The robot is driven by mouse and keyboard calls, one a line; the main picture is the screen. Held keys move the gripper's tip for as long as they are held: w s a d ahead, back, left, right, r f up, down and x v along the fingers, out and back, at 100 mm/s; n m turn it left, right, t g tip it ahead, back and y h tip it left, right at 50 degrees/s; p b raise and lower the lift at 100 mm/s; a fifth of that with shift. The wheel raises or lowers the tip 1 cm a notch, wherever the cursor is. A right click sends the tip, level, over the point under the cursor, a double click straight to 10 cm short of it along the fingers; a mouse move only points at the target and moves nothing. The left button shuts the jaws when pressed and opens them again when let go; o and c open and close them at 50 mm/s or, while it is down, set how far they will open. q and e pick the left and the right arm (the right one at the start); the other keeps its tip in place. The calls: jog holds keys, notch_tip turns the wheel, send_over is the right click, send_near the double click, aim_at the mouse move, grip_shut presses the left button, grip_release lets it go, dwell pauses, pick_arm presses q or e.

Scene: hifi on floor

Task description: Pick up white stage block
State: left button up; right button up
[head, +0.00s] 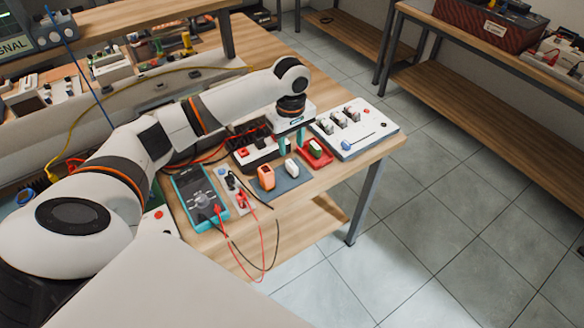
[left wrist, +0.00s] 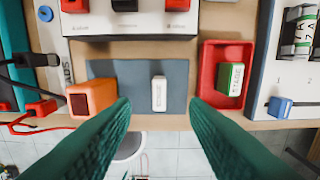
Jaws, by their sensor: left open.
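The white stage block (head: 292,168) lies on a blue-grey mat (head: 283,184) near the front edge of the bench. In the left wrist view the white stage block (left wrist: 159,93) shows between my two green fingertips, with clear space on both sides. My left gripper (head: 291,144) is open and empty above and slightly behind the block; it also shows in the left wrist view (left wrist: 159,104). I cannot tell the exact height of the fingers over the mat. My right gripper is out of view.
An orange block (left wrist: 92,96) sits left of the white block on the mat. A red tray (left wrist: 208,75) holding a green-and-white block (left wrist: 231,78) stands to the right. A multimeter (head: 199,197) with red and black leads lies left. A white panel (head: 367,142) stands right.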

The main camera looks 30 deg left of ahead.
aim_at(293, 165)
pick_arm(q)
notch_tip(293, 165, down, 3)
jog(key=shift+f, duration=0.15)
jog(key=shift+s+d+f+p, duration=0.1)
jog(key=shift+d+f+p, duration=0.1)
jog(key=shift+f, duration=0.7)
jog(key=shift+s+d+f+p, duration=0.1)
jog(key=shift+f+p, duration=0.05)
jog(key=shift+f, duration=0.8)
jog(key=shift+s+d+f+p, duration=0.1)
jog(key=shift+d+f+p, duration=0.1)
jog(key=shift+f, duration=0.7)
jog(key=shift+w+a, duration=0.1)
grip_shut()
